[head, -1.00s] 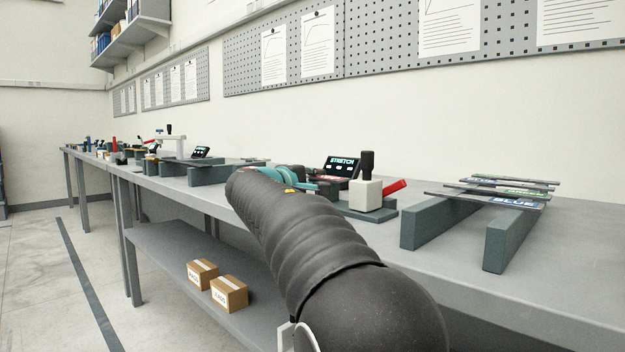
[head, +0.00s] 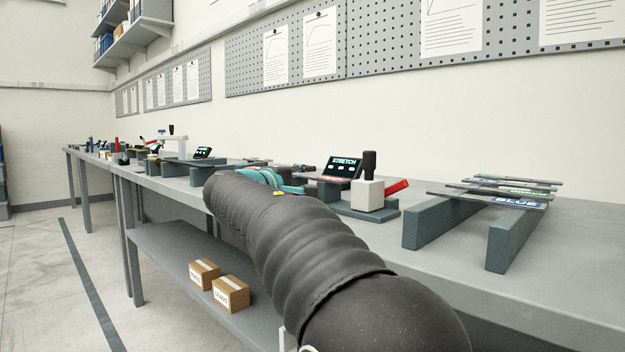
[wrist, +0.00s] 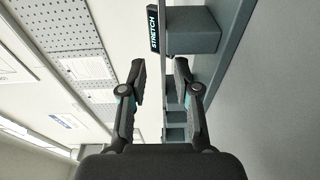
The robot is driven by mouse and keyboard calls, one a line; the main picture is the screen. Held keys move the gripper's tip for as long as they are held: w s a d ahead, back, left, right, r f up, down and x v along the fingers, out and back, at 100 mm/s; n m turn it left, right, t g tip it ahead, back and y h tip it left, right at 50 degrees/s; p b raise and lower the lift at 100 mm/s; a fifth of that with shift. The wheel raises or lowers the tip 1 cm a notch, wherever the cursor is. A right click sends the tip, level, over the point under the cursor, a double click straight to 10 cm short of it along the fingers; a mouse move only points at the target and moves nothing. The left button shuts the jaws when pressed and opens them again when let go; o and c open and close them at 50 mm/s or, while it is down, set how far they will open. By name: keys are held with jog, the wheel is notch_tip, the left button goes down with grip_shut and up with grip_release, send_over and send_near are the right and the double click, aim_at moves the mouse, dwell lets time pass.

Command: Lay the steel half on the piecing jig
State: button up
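In the wrist view my gripper (wrist: 160,78) has its two dark fingers spread apart. A thin grey strip (wrist: 163,50) shows edge-on between them, with a gap on each side; I cannot tell whether it is the steel half. It runs along grey blocks (wrist: 193,32).
A black STRETCH display (head: 341,168) stands behind the gripper and also shows in the wrist view (wrist: 153,28). At right, labelled strips (head: 515,203) lie across two grey rails (head: 440,222). The grey bench (head: 565,250) is clear in front of them. Two boxes (head: 230,293) sit on the lower shelf.

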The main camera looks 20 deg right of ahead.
jog(key=v, duration=0.7)
